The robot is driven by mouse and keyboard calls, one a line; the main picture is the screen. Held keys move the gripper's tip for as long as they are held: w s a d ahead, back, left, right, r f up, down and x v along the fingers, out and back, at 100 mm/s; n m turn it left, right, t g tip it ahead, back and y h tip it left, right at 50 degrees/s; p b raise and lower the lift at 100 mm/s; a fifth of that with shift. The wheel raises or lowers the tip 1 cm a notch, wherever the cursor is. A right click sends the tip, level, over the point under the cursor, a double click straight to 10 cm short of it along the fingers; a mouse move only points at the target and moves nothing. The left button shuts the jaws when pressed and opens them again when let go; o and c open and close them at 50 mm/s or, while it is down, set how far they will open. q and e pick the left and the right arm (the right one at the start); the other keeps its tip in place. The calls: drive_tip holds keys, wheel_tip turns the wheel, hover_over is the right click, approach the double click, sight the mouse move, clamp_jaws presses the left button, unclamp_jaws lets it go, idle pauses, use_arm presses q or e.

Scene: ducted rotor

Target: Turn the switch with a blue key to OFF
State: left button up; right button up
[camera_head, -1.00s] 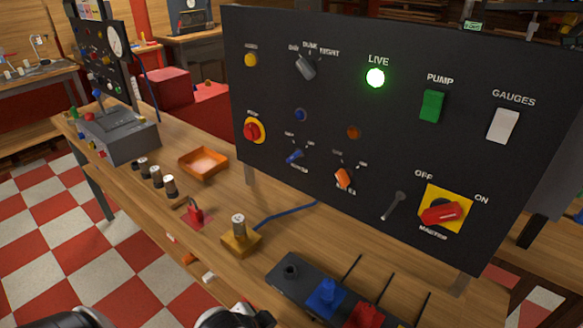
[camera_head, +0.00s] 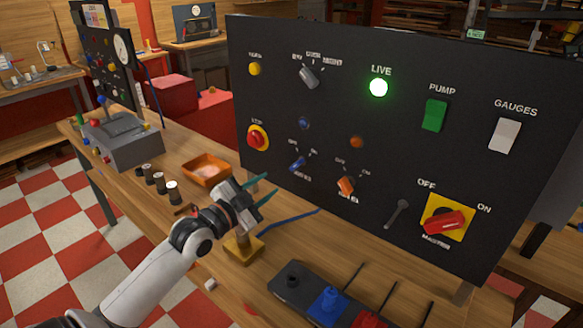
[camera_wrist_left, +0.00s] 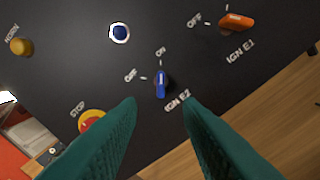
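The blue key switch (camera_head: 297,164) is on the black panel's lower left, above the label IGN E2. In the left wrist view the blue key (camera_wrist_left: 161,86) lines up with the ON mark, and OFF is to its left. My left gripper (camera_head: 265,186) is in front of the panel, below and left of the blue key. Its teal fingers are open and empty. In the left wrist view the key shows just beyond the gap between the fingertips (camera_wrist_left: 159,102); they look apart from it. My right gripper is not in view.
An orange key switch (camera_head: 346,185) is right of the blue one. A red and yellow stop button (camera_head: 257,137) is to its left. A red master switch (camera_head: 445,222) is farther right. An orange tray (camera_head: 206,169) and a yellow-based block (camera_head: 245,249) are on the bench near my arm.

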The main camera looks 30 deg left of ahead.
sight(292, 168)
use_arm(q)
drive_tip(key=w, duration=0.3)
drive_tip(key=w+p, duration=0.1)
drive_tip(key=w, duration=0.6)
drive_tip(key=shift+w+d, duration=0.15)
drive_tip(key=shift+d, duration=0.25)
clamp_jaws()
